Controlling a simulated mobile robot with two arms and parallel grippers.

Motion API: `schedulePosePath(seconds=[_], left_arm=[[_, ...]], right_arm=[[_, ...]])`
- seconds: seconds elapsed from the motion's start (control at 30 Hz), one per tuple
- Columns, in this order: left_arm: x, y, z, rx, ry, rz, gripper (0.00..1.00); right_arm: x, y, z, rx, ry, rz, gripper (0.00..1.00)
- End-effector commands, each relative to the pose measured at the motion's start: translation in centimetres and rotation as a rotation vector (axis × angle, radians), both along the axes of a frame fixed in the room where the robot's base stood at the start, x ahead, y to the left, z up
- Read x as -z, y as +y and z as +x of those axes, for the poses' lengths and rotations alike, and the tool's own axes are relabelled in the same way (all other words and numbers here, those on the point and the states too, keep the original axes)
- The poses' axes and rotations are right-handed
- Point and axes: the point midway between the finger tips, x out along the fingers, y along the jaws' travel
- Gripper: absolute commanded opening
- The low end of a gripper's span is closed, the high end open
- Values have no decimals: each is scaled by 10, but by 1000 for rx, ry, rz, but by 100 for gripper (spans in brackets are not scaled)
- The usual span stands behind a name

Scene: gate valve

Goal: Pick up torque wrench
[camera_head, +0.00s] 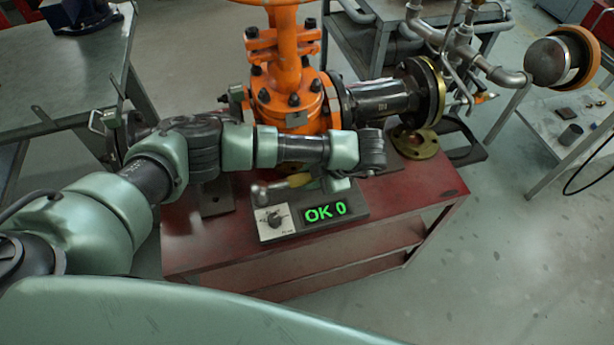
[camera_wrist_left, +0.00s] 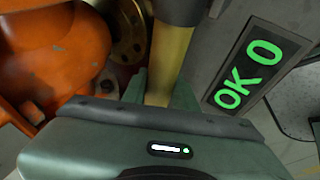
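The torque wrench has a yellow handle (camera_head: 299,180) and a grey head (camera_head: 261,192). It lies across the top of the grey tester box (camera_head: 356,199), whose green display reads "OK 0". My left gripper (camera_head: 322,182) is at the handle's right end. In the left wrist view, the yellow handle (camera_wrist_left: 170,62) runs between the green fingers of my left gripper (camera_wrist_left: 158,98), which press close on both sides with no visible gap. I cannot tell whether the wrench touches the box. My right gripper is not in view.
The box stands on a red cart (camera_head: 225,262). An orange gate valve (camera_head: 290,98) stands close behind my left arm, with a dark pipe and brass flange (camera_head: 425,92) to its right. A metal table (camera_head: 70,70) is at upper left.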

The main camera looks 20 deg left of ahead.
Motion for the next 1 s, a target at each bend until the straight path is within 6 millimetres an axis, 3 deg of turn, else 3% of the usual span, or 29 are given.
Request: schedulePosePath(seconds=[0.03, 0.07, 0.1, 1.0], left_arm=[[0, 0, 0, 0, 0, 0, 10], [0, 0, 0, 0, 0, 0, 1], [0, 0, 0, 0, 0, 0, 0], [-1, 0, 0, 0, -1, -1, 0]], right_arm=[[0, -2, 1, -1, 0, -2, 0], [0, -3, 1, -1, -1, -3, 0], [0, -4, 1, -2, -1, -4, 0], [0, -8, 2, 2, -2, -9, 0]])
